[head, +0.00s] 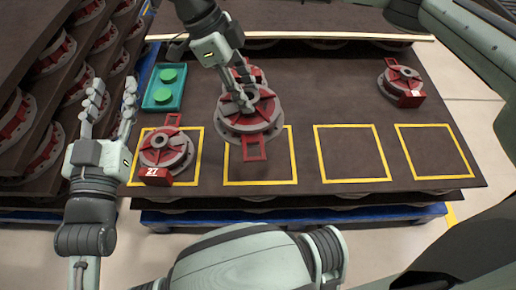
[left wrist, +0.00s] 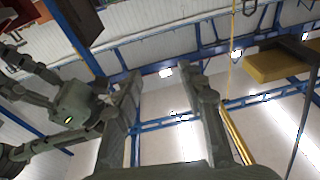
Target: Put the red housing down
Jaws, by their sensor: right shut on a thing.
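A red housing (head: 262,125) with a grey round base and a red tab is in the head view, over the back part of the second yellow square (head: 289,155). My right gripper (head: 244,100) comes down from above and is shut on its grey centre hub. It looks larger than the other housings; I cannot tell surely whether it touches the board. My left gripper (head: 110,108) is raised at the left, fingers apart and empty. In the left wrist view its fingers (left wrist: 168,95) are apart with only ceiling and beams between them.
A red housing marked 27 (head: 165,152) sits in the first yellow square. Another (head: 403,82) stands at the back right; part of one (head: 256,75) shows behind the held one. A green tray (head: 165,88) lies at back left. Two right squares (head: 352,153) (head: 433,151) are empty.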

